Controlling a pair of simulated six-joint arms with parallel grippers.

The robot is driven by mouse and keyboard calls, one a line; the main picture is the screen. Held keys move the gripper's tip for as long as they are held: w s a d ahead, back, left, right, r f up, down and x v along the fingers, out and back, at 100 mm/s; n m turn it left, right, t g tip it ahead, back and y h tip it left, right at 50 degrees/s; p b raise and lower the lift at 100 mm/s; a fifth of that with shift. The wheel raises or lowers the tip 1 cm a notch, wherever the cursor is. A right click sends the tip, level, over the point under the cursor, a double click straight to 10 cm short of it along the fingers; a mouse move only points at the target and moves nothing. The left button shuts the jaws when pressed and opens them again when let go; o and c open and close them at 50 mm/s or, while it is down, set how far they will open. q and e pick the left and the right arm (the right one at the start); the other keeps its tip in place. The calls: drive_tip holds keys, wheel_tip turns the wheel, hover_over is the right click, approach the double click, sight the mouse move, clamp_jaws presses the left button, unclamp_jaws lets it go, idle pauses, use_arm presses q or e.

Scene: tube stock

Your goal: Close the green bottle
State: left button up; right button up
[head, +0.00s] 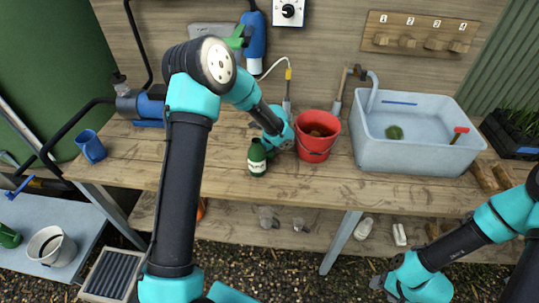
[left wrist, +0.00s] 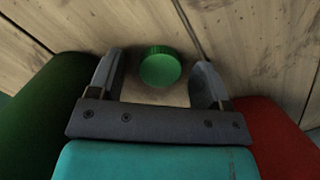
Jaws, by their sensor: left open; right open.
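The green bottle (head: 257,160) stands upright on the wooden bench, with a pale label. In the left wrist view a dark green side of it (left wrist: 42,112) fills the left. A round green cap (left wrist: 161,68) lies on the bench between the spread fingers of my left gripper (left wrist: 160,82). I cannot tell whether they touch it. In the head view my left gripper (head: 281,141) is low over the bench, between the bottle and the red bucket, and the cap is hidden there. My right gripper (head: 385,286) is open and empty, low in front of the bench.
The red bucket (head: 316,146) stands close on the right of my left gripper. A grey sink (head: 405,153) is further right. The bench front left of the bottle is clear.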

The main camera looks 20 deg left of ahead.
idle(0.4)
use_arm(q)
drive_tip(key=c, duration=1)
drive_tip(key=shift+r, duration=0.1)
wheel_tip(320, 180, up, 10)
drive_tip(key=shift+f, duration=0.1)
idle(0.5)
